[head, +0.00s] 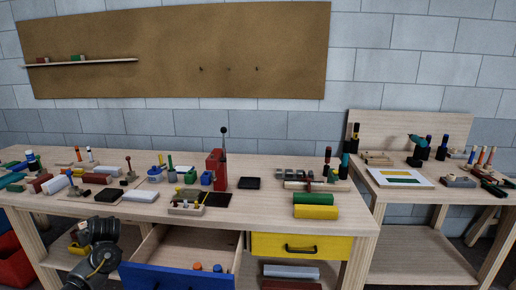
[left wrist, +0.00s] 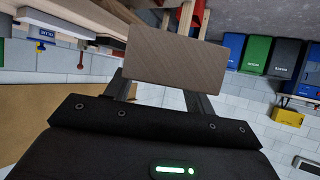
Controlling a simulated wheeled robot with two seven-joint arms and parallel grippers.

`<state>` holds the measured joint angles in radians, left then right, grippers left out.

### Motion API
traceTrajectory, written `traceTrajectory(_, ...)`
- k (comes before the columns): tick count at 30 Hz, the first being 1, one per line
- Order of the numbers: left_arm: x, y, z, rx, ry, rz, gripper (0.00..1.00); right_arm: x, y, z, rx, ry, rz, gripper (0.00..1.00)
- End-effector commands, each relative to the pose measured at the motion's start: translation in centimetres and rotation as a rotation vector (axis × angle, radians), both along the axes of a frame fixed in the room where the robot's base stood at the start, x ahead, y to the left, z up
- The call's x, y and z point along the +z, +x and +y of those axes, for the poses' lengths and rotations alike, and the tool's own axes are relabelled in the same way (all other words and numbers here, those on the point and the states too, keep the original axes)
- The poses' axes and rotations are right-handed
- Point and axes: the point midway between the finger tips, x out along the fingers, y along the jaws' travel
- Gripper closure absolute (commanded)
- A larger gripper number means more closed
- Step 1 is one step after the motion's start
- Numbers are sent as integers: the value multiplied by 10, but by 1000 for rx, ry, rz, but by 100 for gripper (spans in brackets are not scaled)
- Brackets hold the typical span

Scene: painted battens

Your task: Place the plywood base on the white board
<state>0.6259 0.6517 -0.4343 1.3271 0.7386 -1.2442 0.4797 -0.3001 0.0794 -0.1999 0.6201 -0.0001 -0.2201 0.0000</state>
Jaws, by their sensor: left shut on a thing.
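My left gripper (left wrist: 162,84) is shut on a flat, rectangular brown plywood base (left wrist: 178,58), seen in the left wrist view. The base hides the fingertips. In the head view only part of my left arm shows at the lower left; I cannot make out the held base there. The white board (head: 374,175) lies flat on the right-hand table in the head view, with a yellow and a green strip on it. It is far from my left arm. My right gripper is not in view.
The long workbench (head: 150,212) carries many blocks and tools. Green (head: 312,198) and yellow (head: 316,212) blocks lie near its right end. A blue drawer (head: 178,279) stands open at its front. Bottles, drivers and wooden pieces surround the white board. A gap separates the two tables.

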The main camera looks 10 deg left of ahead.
Motion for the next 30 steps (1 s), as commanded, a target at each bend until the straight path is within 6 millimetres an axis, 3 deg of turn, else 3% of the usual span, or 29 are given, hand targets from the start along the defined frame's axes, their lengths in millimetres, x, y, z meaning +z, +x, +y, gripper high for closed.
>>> traceTrajectory(14,-9,-23,-23,115,2,0,69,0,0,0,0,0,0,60)
traceTrajectory(20,23,-4,-51,11,-3,-5,69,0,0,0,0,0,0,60)
traceTrajectory(26,63,14,-102,-155,-3,-7,69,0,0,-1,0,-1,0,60)
traceTrajectory(30,94,18,-164,-320,-3,-8,69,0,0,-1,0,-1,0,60)
